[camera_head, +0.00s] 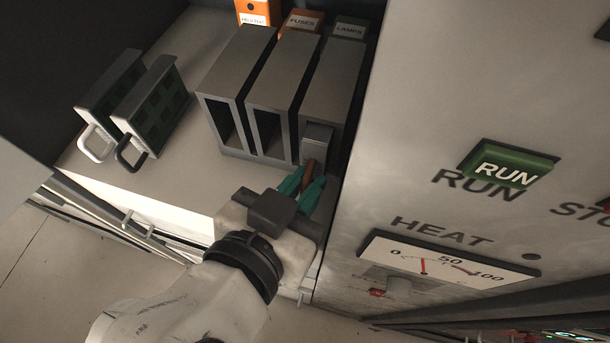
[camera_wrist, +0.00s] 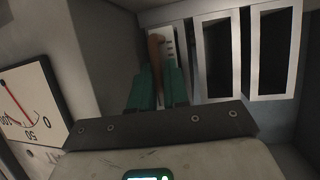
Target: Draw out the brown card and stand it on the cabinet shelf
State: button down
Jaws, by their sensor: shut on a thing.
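The brown card has a grey front plate (camera_head: 317,132) and a brown handle (camera_head: 308,172). It sits in the rightmost slot of the grey card rack (camera_head: 262,70); its body is hidden inside. In the wrist view the front plate (camera_wrist: 169,45) and brown handle (camera_wrist: 156,48) show at the leftmost slot. My gripper (camera_head: 303,184) has teal fingers, shut on the brown handle; it also shows in the wrist view (camera_wrist: 158,78). The pale cabinet shelf (camera_head: 185,180) lies under the rack, with bare surface to its left.
Two cards stand on the shelf at left, one with a white handle (camera_head: 97,143) and one with a black handle (camera_head: 130,154). The rack's other two slots look empty. Labelled binders (camera_head: 303,22) stand behind. A panel (camera_head: 440,130) rises close on the right.

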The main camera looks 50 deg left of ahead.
jog(key=shift+s+d, duration=0.55)
jog(key=shift+s, duration=0.25)
jog(key=shift+s+d, duration=0.5)
jog(key=shift+s, duration=0.3)
jog(key=shift+s+d, duration=0.35)
jog(key=shift+s, duration=0.2)
jog(key=c, duration=1)
grip_release()
jog(key=shift+c, duration=0.2)
jog(key=v, duration=1.2)
